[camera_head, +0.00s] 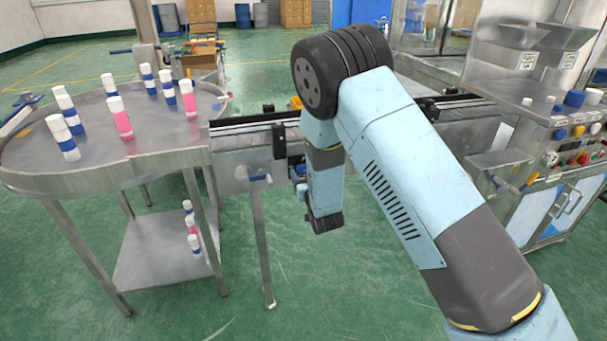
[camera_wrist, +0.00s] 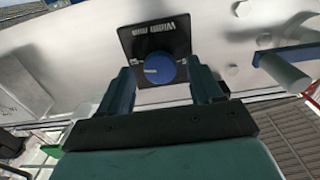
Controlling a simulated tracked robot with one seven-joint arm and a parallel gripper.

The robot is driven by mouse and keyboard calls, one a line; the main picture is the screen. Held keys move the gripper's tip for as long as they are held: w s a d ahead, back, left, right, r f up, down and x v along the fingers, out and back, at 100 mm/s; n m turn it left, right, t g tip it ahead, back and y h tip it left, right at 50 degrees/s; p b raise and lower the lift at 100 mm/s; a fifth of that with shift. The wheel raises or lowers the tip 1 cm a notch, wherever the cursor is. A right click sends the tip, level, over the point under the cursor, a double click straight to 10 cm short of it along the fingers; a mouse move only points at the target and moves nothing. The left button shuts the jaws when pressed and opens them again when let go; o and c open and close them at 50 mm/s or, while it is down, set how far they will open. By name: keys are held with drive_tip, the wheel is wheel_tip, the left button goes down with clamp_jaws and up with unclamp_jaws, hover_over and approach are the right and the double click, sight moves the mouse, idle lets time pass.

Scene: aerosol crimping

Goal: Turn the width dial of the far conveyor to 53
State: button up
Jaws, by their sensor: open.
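The width dial (camera_wrist: 160,68) is a round blue knob on a black plate (camera_wrist: 160,35) lettered "Width mm", which appears upside down in the wrist view. A pale mark on the knob points left in that view; the scale numbers are too small to read. My gripper (camera_wrist: 161,75) is open, with one dark finger on each side of the knob; I cannot tell whether either touches it. In the head view the conveyor (camera_head: 232,155) stands beyond my arm, which hides the dial there, and my fingers cannot be made out.
A round steel table (camera_head: 80,165) with several cans stands left. A control cabinet (camera_head: 560,190) stands right.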

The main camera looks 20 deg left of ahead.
drive_tip(key=shift+w+a, duration=0.2)
drive_tip(key=shift+w, duration=0.1)
drive_tip(key=c, duration=1.1)
drive_tip(key=shift+o, duration=0.2)
drive_tip(key=shift+n, duration=0.3)
drive_tip(key=o, duration=1.1)
drive_tip(key=shift+c, duration=0.2)
drive_tip(key=shift+s, duration=0.1)
